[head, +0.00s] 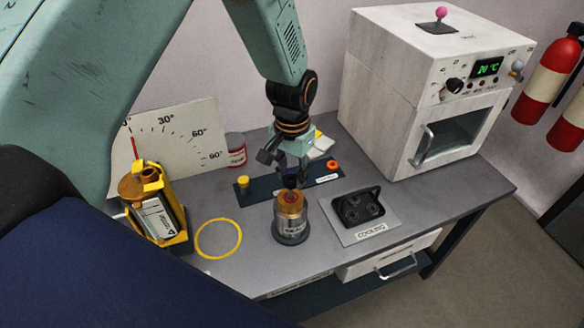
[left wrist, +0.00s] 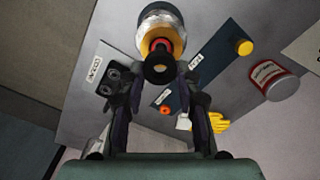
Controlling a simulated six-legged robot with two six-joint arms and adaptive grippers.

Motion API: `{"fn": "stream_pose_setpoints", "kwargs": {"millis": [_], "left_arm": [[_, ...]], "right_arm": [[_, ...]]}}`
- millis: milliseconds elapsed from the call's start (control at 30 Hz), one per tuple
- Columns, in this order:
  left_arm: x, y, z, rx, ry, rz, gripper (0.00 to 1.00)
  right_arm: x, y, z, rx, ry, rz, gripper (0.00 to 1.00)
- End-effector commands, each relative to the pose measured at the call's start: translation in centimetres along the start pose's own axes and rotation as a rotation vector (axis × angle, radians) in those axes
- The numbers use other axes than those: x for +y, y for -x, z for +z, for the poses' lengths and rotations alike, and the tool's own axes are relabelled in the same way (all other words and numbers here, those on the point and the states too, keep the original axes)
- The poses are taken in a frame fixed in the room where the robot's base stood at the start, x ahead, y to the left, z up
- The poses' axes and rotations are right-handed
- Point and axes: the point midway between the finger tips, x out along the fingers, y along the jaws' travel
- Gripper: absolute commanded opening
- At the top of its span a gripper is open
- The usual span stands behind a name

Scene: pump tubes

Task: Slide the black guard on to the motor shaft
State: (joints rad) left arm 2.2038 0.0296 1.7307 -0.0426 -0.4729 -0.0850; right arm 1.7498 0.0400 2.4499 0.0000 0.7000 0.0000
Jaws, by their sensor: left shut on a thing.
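The motor (head: 291,222), a silver and gold cylinder, stands upright on the bench; its silver body also shows at the top of the left wrist view (left wrist: 161,18). My left gripper (head: 290,180) points down just above the motor's top. In the left wrist view, my left gripper (left wrist: 159,74) is shut on the black guard (left wrist: 160,76), a dark ring with a hole. The guard lies in line with the motor's orange top, between it and the camera. The shaft is mostly hidden, and I cannot tell whether the ring is around it. My right gripper is out of view.
A dark blue strip (head: 262,190) with yellow and orange knobs lies behind the motor. A cooling plate (head: 386,224) is right of it. A yellow ring (head: 219,256) and a yellow holder (head: 181,240) are at left. A white oven (head: 400,110) stands at back right.

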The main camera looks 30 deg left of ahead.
Motion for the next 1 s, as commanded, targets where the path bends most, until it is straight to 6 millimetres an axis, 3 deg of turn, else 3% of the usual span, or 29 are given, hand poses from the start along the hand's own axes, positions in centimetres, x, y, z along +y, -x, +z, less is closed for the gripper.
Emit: {"fn": "stream_pose_setpoints", "kwargs": {"millis": [200, 1000], "left_arm": [[0.0, -1.27, 0.01, 0.0, 0.0, 0.0, 0.18], [-0.13, -1.11, -0.14, 0.001, 0.0, 0.0, 0.18]], "right_arm": [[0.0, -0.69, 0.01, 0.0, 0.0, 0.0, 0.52], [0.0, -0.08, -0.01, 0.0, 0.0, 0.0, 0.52]]}}
